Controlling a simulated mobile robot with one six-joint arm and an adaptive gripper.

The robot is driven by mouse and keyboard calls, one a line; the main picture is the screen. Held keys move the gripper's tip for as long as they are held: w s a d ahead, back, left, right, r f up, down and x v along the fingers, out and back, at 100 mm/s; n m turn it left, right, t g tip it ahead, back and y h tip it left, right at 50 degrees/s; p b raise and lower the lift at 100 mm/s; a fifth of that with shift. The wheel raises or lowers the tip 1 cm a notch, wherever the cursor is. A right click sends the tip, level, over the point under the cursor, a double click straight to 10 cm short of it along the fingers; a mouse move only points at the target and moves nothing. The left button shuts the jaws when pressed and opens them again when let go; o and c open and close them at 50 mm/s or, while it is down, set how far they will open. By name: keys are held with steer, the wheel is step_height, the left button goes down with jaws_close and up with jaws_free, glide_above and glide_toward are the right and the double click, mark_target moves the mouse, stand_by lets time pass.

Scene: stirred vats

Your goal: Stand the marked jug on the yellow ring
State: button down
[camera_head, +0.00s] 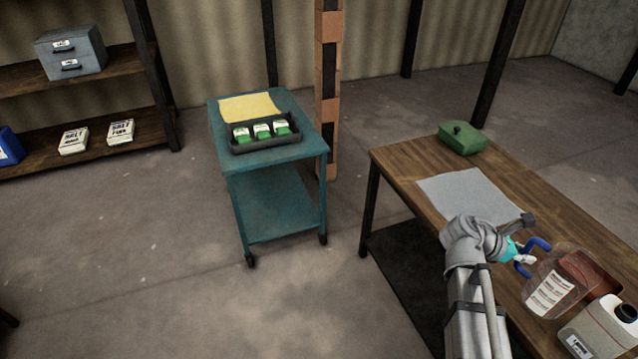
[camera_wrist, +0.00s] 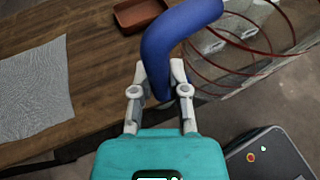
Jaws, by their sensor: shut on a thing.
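A clear jug (camera_head: 548,290) with a blue handle and a white label stands out at the right of the head view. My gripper (camera_head: 522,257) is shut on its blue handle. In the wrist view the blue handle (camera_wrist: 172,45) sits between the two fingers of my gripper (camera_wrist: 160,85), and the clear wall with thin red lines shows to the right. I cannot tell whether the jug touches the table or hangs just above it. No yellow ring shows in either view.
A wooden table (camera_head: 540,205) holds a grey sheet (camera_head: 465,195), a green lidded box (camera_head: 462,139), a white canister (camera_head: 605,325) and a brown tray (camera_wrist: 138,14). A teal cart (camera_head: 270,160) bears a yellow sheet (camera_head: 249,107) and a black tray (camera_head: 266,147) of packets. Floor between is clear.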

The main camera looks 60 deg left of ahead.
steer(key=shift+r+p, duration=0.95)
steer(key=shift+r, duration=0.5)
steer(key=shift+f, duration=0.1)
